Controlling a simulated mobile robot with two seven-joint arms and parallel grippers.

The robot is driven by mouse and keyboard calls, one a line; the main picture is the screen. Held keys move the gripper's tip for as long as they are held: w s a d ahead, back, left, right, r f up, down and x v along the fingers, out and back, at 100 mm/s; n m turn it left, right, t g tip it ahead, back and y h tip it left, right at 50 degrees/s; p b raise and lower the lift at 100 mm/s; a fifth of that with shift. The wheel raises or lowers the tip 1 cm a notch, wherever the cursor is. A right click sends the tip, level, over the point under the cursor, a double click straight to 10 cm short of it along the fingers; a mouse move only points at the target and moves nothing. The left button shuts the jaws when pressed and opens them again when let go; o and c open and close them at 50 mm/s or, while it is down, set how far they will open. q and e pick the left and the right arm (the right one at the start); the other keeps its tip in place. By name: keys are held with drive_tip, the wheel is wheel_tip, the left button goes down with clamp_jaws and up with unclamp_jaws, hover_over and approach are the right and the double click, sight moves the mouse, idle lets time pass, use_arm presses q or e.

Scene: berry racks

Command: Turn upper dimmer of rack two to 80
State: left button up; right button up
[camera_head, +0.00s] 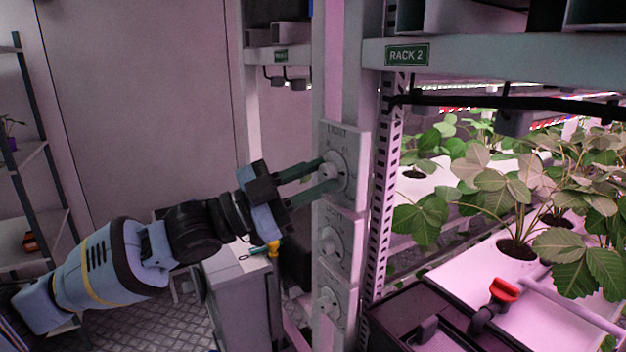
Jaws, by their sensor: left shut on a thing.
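The upper dimmer (345,150) is a pale plate with a round dial, mounted on the post of the rack marked by the green "RACK 2" sign (407,54). My left gripper (325,176) reaches in from the left with its two dark green fingers at the dial's knob (328,168). The fingers are shut on the knob, one above and one below. The scale and pointer are too small to read. Two more dials sit below, a middle one (330,242) and a lower one (328,303). My right gripper is not in view.
Leafy plants (510,190) grow in white trays on the right, with a red-handled valve (503,290) in front. A dark crate (425,320) stands near the post's foot. A grey cabinet (238,295) stands below my arm. Shelves (30,160) are at the far left.

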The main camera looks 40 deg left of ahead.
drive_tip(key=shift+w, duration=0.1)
use_arm(q)
drive_tip(key=o, duration=1)
drive_tip(key=shift+s+a+f, duration=0.1)
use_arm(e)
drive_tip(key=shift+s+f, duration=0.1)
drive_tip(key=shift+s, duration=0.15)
use_arm(q)
drive_tip(key=shift+s+a, duration=0.1)
drive_tip(key=shift+v, duration=0.95)
drive_tip(key=p+v, duration=0.1)
drive_tip(key=v, duration=0.4)
drive_tip(key=shift+s+p, duration=0.15)
drive_tip(key=shift+p, duration=0.25)
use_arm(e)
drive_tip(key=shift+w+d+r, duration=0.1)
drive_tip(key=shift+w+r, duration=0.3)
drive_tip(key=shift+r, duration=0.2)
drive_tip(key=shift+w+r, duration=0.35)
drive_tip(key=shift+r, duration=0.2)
